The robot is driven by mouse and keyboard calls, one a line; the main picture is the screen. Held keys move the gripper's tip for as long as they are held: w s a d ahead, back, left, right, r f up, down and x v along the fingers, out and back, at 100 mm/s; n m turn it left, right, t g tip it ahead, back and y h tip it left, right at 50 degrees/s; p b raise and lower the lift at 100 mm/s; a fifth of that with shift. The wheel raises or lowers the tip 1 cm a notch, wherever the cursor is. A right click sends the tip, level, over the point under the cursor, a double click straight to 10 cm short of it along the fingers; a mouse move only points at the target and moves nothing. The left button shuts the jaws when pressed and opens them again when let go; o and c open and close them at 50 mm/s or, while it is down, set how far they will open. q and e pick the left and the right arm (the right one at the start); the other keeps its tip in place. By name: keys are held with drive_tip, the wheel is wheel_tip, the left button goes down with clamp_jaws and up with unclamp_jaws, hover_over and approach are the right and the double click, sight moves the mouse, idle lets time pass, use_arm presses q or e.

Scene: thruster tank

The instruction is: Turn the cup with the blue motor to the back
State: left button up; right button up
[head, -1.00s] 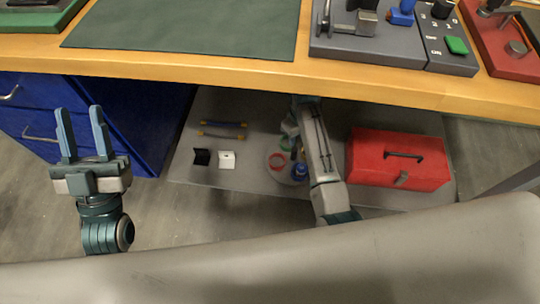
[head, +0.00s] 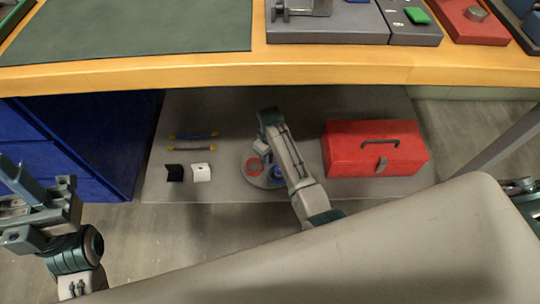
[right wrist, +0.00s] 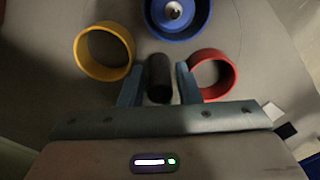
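A round grey turntable (head: 262,181) sits on the low shelf under the bench. It bears a red cup (head: 254,167) at its left and a blue item (head: 279,172) beside my arm, which hides part of it. In the right wrist view, a blue cup (right wrist: 203,22) holds a round part with a silver centre (right wrist: 173,11). A yellow cup (right wrist: 79,51) is at left and the red cup (right wrist: 235,75) at right. My right gripper (right wrist: 160,72) has its fingers on either side of a dark upright post (right wrist: 158,80), with narrow gaps. My left gripper (head: 45,188) is open and empty.
A red toolbox (head: 350,158) stands right of the turntable. Black (head: 174,173) and white (head: 201,173) brackets and two handles (head: 192,141) lie left. The wooden bench edge (head: 220,75) is above my right arm. Blue drawers (head: 70,150) stand at left.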

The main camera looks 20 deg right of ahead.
drive_tip(key=shift+f, duration=0.15)
drive_tip(key=shift+c, duration=0.2)
clamp_jaws()
